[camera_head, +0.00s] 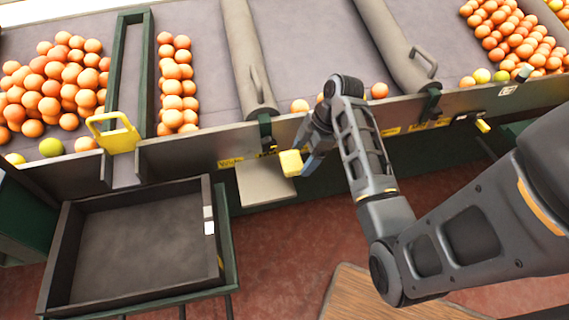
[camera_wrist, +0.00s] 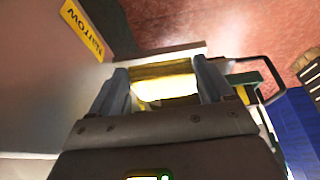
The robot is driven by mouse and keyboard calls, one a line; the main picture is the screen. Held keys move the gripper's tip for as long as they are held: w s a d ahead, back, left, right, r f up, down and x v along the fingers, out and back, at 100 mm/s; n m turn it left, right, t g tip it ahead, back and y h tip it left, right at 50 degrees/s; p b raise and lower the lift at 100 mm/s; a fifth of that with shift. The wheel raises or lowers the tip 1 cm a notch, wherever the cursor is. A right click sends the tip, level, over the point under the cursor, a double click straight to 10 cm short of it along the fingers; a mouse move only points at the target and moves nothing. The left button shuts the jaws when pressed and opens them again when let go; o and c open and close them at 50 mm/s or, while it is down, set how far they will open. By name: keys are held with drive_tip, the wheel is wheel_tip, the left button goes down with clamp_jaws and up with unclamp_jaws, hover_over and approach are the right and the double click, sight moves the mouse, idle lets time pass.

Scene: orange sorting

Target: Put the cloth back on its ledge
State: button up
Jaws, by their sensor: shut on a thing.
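The yellow cloth (camera_head: 289,163) is held in my gripper (camera_head: 303,163), in front of the sorting table's side wall. In the wrist view the cloth (camera_wrist: 165,85) sits between the two blue-grey fingers of my gripper (camera_wrist: 161,76), which are shut on it. A small pale ledge (camera_head: 263,188) juts out from the wall below and left of the cloth in the head view. The ledge's visible top looks bare. I cannot tell how high the cloth is above it.
An empty dark tray (camera_head: 135,245) stands at the lower left. Oranges (camera_head: 55,85) lie on the table behind the wall. A yellow gate handle (camera_head: 116,135) is at the left. A wooden surface (camera_head: 385,296) is at the bottom. Red floor (camera_head: 290,235) is clear below the ledge.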

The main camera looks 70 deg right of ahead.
sight(289, 161)
drive_tip(key=w+a, duration=0.1)
drive_tip(key=w, duration=0.1)
drive_tip(key=w+a, duration=0.2)
drive_tip(key=shift+p, duration=0.3)
drive_tip(key=shift+f, duration=1.75)
drive_tip(key=shift+f, duration=0.1)
drive_tip(key=o, duration=0.9)
